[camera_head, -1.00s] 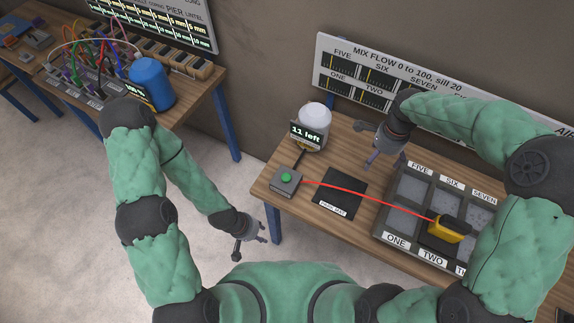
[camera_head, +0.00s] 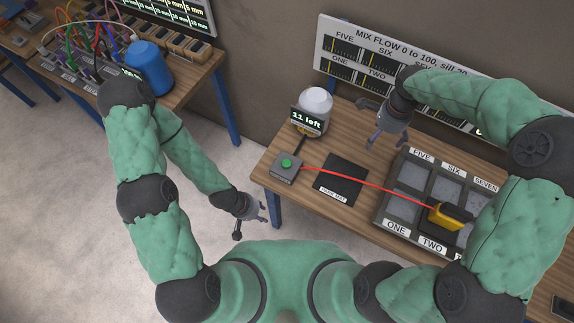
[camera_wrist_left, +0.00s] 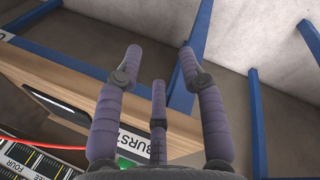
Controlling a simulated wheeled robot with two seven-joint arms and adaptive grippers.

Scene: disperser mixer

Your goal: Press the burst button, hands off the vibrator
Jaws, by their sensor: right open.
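The green burst button (camera_head: 286,163) sits on a small grey box (camera_head: 284,176) at the bench's front left corner. In the left wrist view a green patch (camera_wrist_left: 125,163) and a "BURST" label (camera_wrist_left: 133,140) show partly behind the fingers. My left gripper (camera_head: 262,212) is open and empty, off the bench's front edge, below and left of the box. Its spread fingers (camera_wrist_left: 158,75) show in the wrist view. The yellow and black vibrator (camera_head: 446,217) rests on the compartment tray (camera_head: 391,226), untouched. My right gripper (camera_head: 370,135) is open above the back of the bench.
A red cable (camera_head: 350,176) runs from the button box to the vibrator. A black park mat (camera_head: 341,180) lies empty between them. A white-lidded jar (camera_head: 315,100) with an "11 left" display (camera_head: 308,121) stands behind the box. Another bench with a blue canister (camera_head: 150,68) is at left.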

